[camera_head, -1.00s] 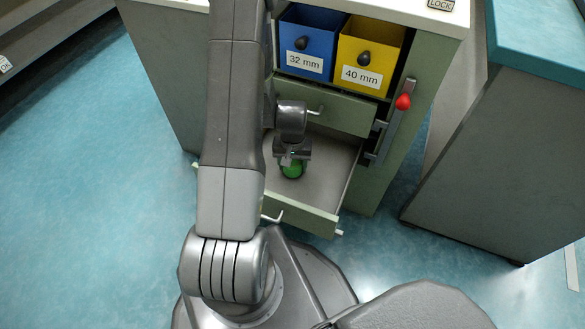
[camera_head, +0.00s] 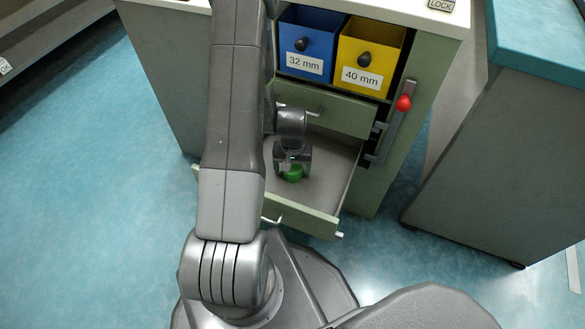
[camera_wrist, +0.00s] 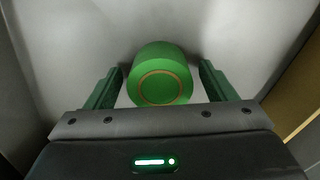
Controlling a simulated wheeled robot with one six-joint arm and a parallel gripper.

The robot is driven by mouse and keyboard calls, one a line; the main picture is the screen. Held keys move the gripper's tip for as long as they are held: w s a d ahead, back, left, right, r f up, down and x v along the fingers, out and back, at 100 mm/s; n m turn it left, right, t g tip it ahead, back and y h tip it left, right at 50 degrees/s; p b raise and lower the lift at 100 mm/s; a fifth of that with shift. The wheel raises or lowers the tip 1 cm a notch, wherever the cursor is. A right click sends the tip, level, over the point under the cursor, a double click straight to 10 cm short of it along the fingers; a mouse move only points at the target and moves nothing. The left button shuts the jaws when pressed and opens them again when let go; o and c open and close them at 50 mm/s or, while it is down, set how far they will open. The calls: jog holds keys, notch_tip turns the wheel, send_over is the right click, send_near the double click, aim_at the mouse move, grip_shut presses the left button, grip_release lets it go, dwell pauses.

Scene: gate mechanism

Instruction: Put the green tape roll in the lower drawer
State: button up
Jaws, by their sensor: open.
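The green tape roll (camera_head: 292,174) lies on the floor of the lower drawer (camera_head: 325,180), which is pulled out of the cabinet. In the wrist view the roll (camera_wrist: 159,74) sits between the two spread fingers of my gripper (camera_wrist: 160,88), with a gap on each side. In the head view my gripper (camera_head: 292,163) reaches down inside the drawer, right at the roll, and partly hides it. My gripper is open. My arm covers the left part of the drawer.
Above is an upper drawer (camera_head: 340,109), nearly closed. A blue bin (camera_head: 308,45) and a yellow bin (camera_head: 369,57) stand above it. A bar with a red knob (camera_head: 403,103) runs down the cabinet's right side. Another cabinet (camera_head: 505,160) stands at the right.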

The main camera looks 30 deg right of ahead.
aim_at(293, 167)
notch_tip(293, 167, up, 12)
jog(key=p, duration=0.3)
jog(key=shift+p, duration=0.4)
dwell(0.8)
